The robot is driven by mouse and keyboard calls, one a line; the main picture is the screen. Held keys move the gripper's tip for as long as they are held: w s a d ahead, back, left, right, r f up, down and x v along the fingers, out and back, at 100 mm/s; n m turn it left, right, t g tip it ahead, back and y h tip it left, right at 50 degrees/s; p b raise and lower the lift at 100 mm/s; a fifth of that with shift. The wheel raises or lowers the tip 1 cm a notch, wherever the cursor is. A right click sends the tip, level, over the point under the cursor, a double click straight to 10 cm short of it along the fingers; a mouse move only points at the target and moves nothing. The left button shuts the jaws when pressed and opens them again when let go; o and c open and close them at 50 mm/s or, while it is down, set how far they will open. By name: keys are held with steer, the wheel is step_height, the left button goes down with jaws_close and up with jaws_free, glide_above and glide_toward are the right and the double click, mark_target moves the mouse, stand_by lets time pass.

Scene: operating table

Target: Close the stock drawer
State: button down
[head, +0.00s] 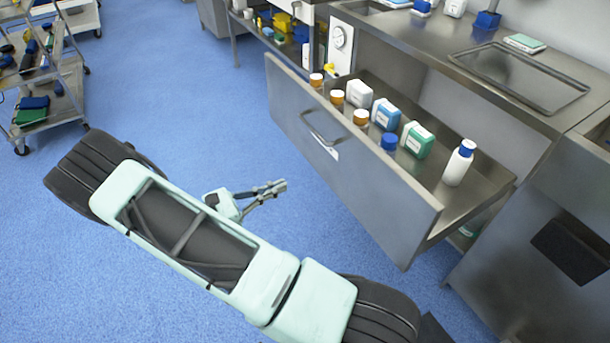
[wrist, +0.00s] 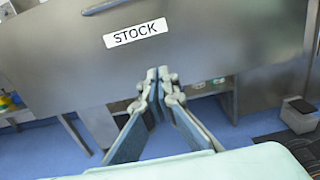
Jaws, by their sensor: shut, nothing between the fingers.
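The stock drawer (head: 350,175) is pulled out from the steel counter in the head view. Its grey front carries a handle and a white label. Bottles and small boxes stand inside it. In the wrist view the drawer front (wrist: 200,45) fills the upper part, with the label reading STOCK (wrist: 136,32) and part of the handle at the top edge. My gripper (head: 280,186) is left of the drawer front in the head view, apart from it. In the wrist view my gripper (wrist: 158,75) has its fingertips together below the label, with nothing between them.
A steel counter (head: 470,35) with a sunken tray stands behind the drawer. A trolley (head: 70,75) with tools is at the far left. Blue floor (head: 200,90) is clear between the trolley and drawer.

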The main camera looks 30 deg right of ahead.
mark_target(331, 164)
steer(key=d+b, duration=0.1)
steer(key=d, duration=1.1)
steer(key=shift+w+d, duration=0.1)
steer(key=shift+w, duration=0.1)
steer(key=shift+d+b, duration=0.3)
steer(key=shift+d, duration=0.3)
steer(key=shift+d, duration=0.1)
